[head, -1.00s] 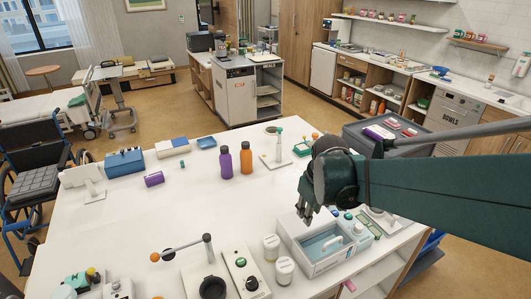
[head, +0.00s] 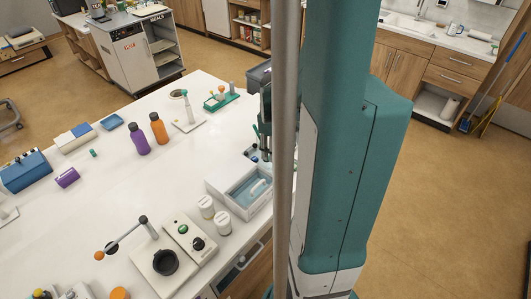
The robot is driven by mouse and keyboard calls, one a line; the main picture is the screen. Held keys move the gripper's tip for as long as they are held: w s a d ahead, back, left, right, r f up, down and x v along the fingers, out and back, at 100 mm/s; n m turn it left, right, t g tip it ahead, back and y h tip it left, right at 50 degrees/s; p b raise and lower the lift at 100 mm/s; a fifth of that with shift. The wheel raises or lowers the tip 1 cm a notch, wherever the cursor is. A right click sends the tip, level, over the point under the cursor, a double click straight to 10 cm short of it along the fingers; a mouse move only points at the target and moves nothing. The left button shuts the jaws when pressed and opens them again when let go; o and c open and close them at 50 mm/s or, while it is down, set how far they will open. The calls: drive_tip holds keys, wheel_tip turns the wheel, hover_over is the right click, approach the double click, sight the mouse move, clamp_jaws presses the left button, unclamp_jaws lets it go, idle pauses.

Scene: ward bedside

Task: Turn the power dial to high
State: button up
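A white control box (head: 189,231) with a green button and a black dial (head: 198,244) sits near the front of the white table. The dial's marks are too small to read, so its setting cannot be told. My gripper (head: 264,150) is beyond the pale blue-windowed box, to the right of and behind the dial, well apart from it. A grey pole and my teal arm cover much of it. Its fingers are not clear enough to show whether they are open.
Purple and orange bottles (head: 158,128) are farther back.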

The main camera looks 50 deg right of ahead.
sight(276, 164)
drive_tip(key=shift+s+d+f+p, duration=0.15)
drive_tip(key=shift+s+d, duration=0.15)
drive_tip(key=shift+d, duration=0.15)
drive_tip(key=shift+s+d+f+p, duration=0.15)
drive_tip(key=shift+s+d, duration=0.1)
drive_tip(key=shift+d, duration=0.2)
drive_tip(key=shift+f, duration=0.2)
drive_tip(key=shift+f, duration=3.7)
drive_tip(key=c, duration=0.6)
